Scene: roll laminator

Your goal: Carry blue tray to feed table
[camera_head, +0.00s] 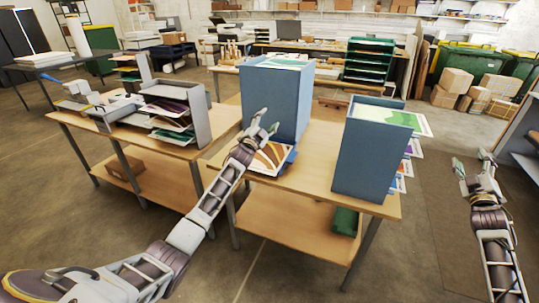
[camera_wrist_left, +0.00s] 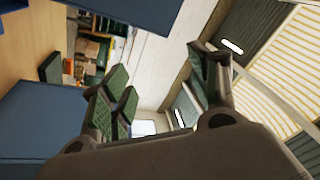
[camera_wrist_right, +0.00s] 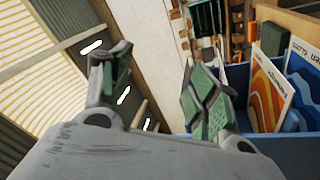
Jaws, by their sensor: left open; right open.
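A low blue tray (camera_head: 290,157) with a brown and orange patterned print (camera_head: 270,156) on it lies at the front of the middle wooden table (camera_head: 300,178), partly hidden by my left arm. My left gripper (camera_head: 266,124) is open and empty in front of a tall blue box, above and just left of the tray. My right gripper (camera_head: 474,172) is open and empty, out to the right of the table. Both open finger pairs show in the left wrist view (camera_wrist_left: 160,90) and the right wrist view (camera_wrist_right: 155,85). I cannot tell which surface is the feed table.
Two tall blue boxes, one at the back (camera_head: 270,95) and one at the right (camera_head: 365,160), stand on the middle table. A left wooden table (camera_head: 160,145) holds a grey sorter (camera_head: 198,115) with prints and a white machine (camera_head: 80,92). Floor is free at right.

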